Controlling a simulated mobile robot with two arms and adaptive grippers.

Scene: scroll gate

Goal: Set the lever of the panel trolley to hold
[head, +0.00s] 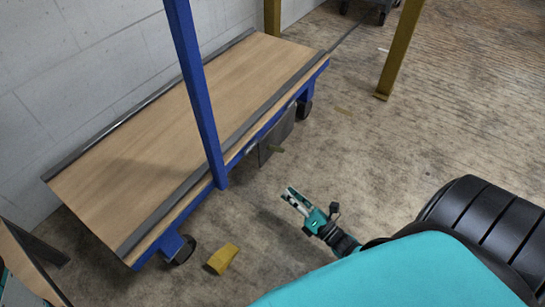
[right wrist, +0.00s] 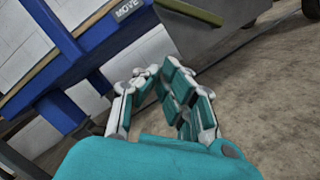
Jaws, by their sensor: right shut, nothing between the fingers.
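The panel trolley (head: 215,105) has a blue frame, a wooden deck with dark edge strips, and wheels. A grey box (head: 276,137) hangs under its near side and also shows in the right wrist view (right wrist: 225,25). An olive bar, seemingly the lever (head: 276,149), sticks out from the box; it crosses the top of the right wrist view (right wrist: 190,11). A "MOVE" label (right wrist: 128,9) is on the blue frame left of it. No hold label shows. My right gripper (head: 289,193) is shut and empty, below and apart from the lever. My left gripper is not in view.
A blue post (head: 195,90) rises from the trolley's near side. A yellow wedge-like piece (head: 222,258) lies on the floor near its front wheel. A yellow post (head: 400,45) stands at the back. The floor (head: 375,150) right of the trolley is clear.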

